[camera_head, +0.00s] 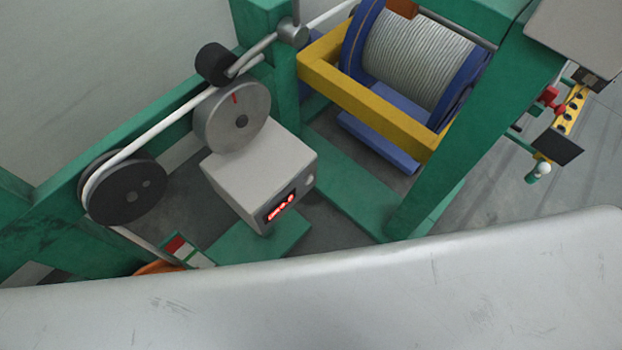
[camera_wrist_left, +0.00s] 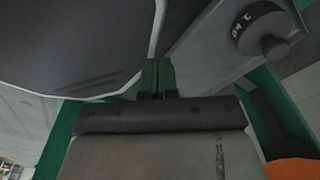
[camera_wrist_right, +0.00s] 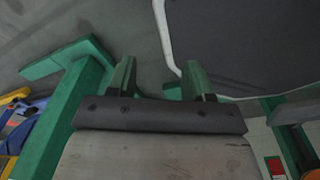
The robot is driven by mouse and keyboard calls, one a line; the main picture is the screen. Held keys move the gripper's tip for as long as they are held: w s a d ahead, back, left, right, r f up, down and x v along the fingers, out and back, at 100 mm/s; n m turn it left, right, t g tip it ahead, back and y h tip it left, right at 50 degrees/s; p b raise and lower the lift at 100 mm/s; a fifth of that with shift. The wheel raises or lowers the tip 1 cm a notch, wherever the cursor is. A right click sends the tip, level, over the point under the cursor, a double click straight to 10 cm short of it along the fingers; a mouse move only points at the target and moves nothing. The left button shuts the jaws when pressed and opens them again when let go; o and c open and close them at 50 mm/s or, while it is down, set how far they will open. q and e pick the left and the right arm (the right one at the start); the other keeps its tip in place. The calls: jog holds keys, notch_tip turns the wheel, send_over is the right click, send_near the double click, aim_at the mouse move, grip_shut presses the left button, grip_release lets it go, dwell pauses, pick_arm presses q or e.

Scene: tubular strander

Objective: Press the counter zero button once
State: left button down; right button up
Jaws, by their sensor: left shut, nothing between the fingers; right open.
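The counter is a pale grey box (camera_head: 258,172) with a lit red display (camera_head: 280,207) on its front, seen in the head view. It sits below a grey measuring wheel with a red mark (camera_head: 233,115). A small round spot (camera_head: 309,181) shows beside the display; it may be the zero button, but it is too small to tell. My left gripper (camera_wrist_left: 157,78) is shut and empty in its wrist view. My right gripper (camera_wrist_right: 160,78) is open and empty in its wrist view. Neither gripper shows in the head view, and the counter is not recognisable in the wrist views.
A large grey surface (camera_head: 330,290) hides the bottom of the head view. A green frame (camera_head: 345,185), a dark pulley (camera_head: 127,190) with white cable, and a yellow cradle (camera_head: 370,100) with a cable spool (camera_head: 415,60) surround the counter. A "1 kg" weight (camera_wrist_left: 258,28) is near my left gripper.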

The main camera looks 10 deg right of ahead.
grip_shut()
jog(key=shift+d, duration=0.15)
dwell(1.1)
